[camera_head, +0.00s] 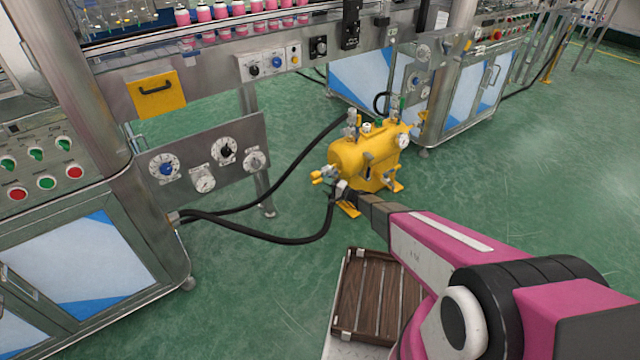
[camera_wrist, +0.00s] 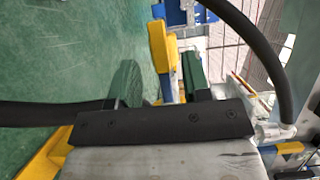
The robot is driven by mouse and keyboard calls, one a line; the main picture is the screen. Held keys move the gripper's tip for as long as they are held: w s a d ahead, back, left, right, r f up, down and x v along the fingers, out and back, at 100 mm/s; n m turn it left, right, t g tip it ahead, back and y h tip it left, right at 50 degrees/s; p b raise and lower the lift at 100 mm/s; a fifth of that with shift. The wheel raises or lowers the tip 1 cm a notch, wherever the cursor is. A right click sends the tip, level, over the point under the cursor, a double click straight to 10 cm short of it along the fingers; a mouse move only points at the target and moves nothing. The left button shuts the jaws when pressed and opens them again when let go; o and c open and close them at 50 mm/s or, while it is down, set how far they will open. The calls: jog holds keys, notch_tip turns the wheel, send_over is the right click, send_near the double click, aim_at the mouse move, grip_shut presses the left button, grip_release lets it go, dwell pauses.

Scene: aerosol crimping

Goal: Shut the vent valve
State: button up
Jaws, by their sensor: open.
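A yellow tank (camera_head: 365,152) stands on the floor with several fittings and a round gauge (camera_head: 403,141). At its left end a small valve has a yellow handle (camera_head: 318,177). No label shows which fitting is the vent valve. My gripper (camera_head: 341,188) is at this left end, close to the handle; its fingertips are too small to make out in the head view. In the wrist view my gripper (camera_wrist: 160,78) has two dark green fingers apart. A yellow lever-like part (camera_wrist: 162,48) shows between and beyond them. I cannot tell whether a finger touches it.
Black hoses (camera_head: 285,238) run from the steel cabinet (camera_head: 85,250) to the tank; dark hoses (camera_wrist: 255,50) also pass close in the wrist view. A slatted brown tray (camera_head: 372,300) lies below my arm. A gauge panel (camera_head: 210,160) is at the left. Green floor is clear at the right.

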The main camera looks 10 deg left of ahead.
jog(key=shift+x, duration=1.9)
jog(key=shift+s, duration=0.1)
jog(key=shift+c, duration=0.3)
grip_shut()
jog(key=shift+f, duration=0.15)
jog(key=w+d+f+n+t+h, duration=0.3)
jog(key=w+d+f+n+h, duration=0.2)
jog(key=n, duration=0.8)
jog(key=shift+w+f+n+h, duration=0.3)
jog(key=shift+w+f+h, duration=0.25)
jog(key=shift+f+h, duration=0.6)
jog(key=shift+d+f, duration=0.15)
